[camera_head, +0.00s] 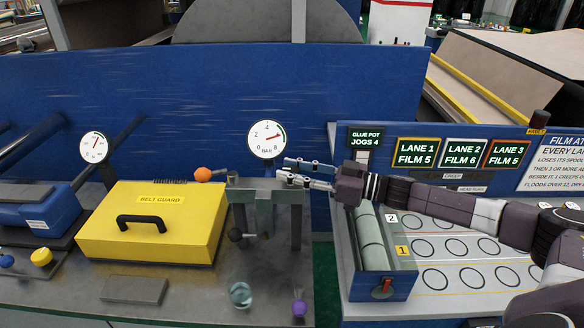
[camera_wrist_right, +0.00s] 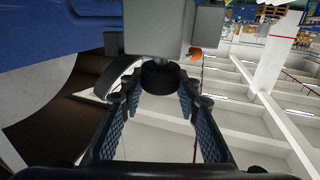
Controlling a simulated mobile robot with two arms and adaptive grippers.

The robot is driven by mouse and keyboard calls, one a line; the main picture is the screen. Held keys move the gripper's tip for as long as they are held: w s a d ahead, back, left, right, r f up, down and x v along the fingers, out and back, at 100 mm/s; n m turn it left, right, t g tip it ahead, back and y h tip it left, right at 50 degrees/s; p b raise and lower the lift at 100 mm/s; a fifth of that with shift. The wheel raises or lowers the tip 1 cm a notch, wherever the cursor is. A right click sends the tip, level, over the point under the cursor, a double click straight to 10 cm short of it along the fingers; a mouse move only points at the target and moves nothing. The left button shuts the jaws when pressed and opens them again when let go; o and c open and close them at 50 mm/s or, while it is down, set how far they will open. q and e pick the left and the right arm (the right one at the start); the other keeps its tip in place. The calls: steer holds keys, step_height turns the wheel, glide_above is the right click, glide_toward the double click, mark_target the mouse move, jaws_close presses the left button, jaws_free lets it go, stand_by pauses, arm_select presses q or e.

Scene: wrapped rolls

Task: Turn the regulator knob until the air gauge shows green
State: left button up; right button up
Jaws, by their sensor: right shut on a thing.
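The round air gauge (camera_head: 266,139) stands above the back of the grey bench, with a white face marked BAR. Its red needle points right and slightly up, close to the green arc on the right rim. I cannot tell exactly whether the tip lies within the green. My right gripper (camera_head: 283,170) reaches in from the right, just below the gauge. In the right wrist view the black regulator knob (camera_wrist_right: 160,76) sits under a grey block, between the fingers of my right gripper (camera_wrist_right: 160,93), which is shut on it. In the head view the knob is not clearly visible.
A yellow belt guard (camera_head: 153,223) with a black handle lies left on the bench. A tray of grey rolls (camera_head: 385,284) and a lane board stand right.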

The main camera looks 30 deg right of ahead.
steer(key=shift+n+g+y+p, duration=0.4)
steer(key=shift+n+g+y, duration=0.1)
steer(key=shift+g+y, duration=0.1)
steer(key=o, duration=1.2)
steer(key=shift+s+d, duration=0.1)
steer(key=shift+d, duration=0.05)
steer(key=v, duration=1.1)
steer(key=shift+s+d, duration=0.2)
steer(key=shift+f, duration=0.1)
